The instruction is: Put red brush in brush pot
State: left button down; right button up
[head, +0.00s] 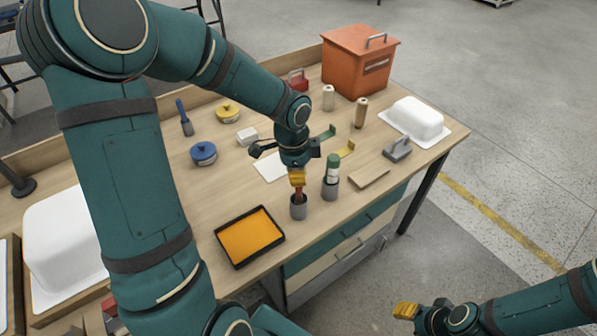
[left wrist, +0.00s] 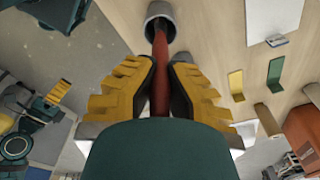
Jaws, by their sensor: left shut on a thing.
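My left gripper (head: 297,178) is shut on the red brush (head: 299,193) above the front part of the table. The brush points down at a grey cylindrical pot (head: 298,209), and its lower end appears inside the pot's mouth. In the left wrist view the yellow fingers of the left gripper (left wrist: 160,85) close around the red handle (left wrist: 160,58), which runs to the pot (left wrist: 159,10). The bristles are hidden. My right gripper (head: 405,311) is off the table at lower right, and its jaws are unclear.
A second grey pot (head: 329,188) with a green-topped item stands close to the right. A black tray with an orange sheet (head: 249,236) lies in front to the left. A wooden block (head: 369,179), a grey-handled tool (head: 398,150) and an orange bin (head: 359,62) stand further right and back.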

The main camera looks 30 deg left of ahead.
pick_arm(q)
jog(key=shift+f, duration=0.1)
jog(key=c, duration=1.1)
grip_release()
jog(key=shift+o, duration=0.2)
jog(key=shift+s+a, duration=0.3)
jog(key=shift+a, duration=0.1)
jog(key=shift+p, duration=0.3)
